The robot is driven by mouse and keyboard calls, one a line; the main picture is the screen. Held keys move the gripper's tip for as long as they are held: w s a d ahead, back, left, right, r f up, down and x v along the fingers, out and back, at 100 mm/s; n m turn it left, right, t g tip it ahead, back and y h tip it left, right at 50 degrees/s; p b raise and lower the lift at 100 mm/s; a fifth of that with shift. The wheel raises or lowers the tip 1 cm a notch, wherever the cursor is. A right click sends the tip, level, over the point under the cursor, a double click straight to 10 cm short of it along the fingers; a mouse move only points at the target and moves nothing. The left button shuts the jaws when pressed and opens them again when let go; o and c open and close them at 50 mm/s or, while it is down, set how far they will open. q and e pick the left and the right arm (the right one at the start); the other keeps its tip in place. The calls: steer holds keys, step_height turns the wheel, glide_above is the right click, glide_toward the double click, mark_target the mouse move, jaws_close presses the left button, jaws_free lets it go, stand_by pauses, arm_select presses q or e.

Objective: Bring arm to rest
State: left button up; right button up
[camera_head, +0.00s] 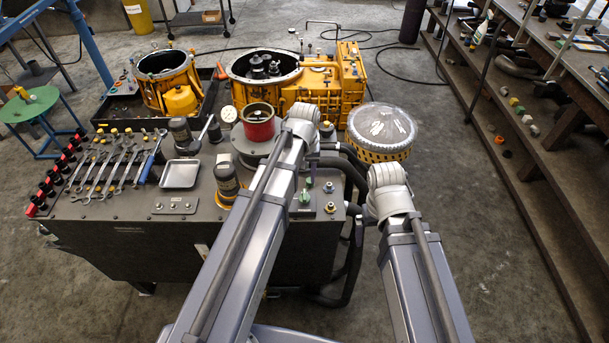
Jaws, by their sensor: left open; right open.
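I see nothing held.
A dark bench (110,210) carries wrenches (120,167), a metal tray (180,174), a red ring (258,122) and cylinders. Behind are yellow transmission housings (340,82) and a round yellow-sided part (381,128). Shelves (545,150) line the right. Floor (495,260) right of my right arm is clear.

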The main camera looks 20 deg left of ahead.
arm_select(q)
steer(key=shift+s+d, duration=0.25)
steer(key=s+d+f+m+y+b, duration=0.1)
steer(key=s+d+f+m+b, duration=0.1)
steer(key=s+d+m, duration=0.4)
steer(key=s+d, duration=0.4)
steer(key=s, duration=0.4)
steer(key=shift+d+m, duration=0.15)
steer(key=shift+m, duration=0.25)
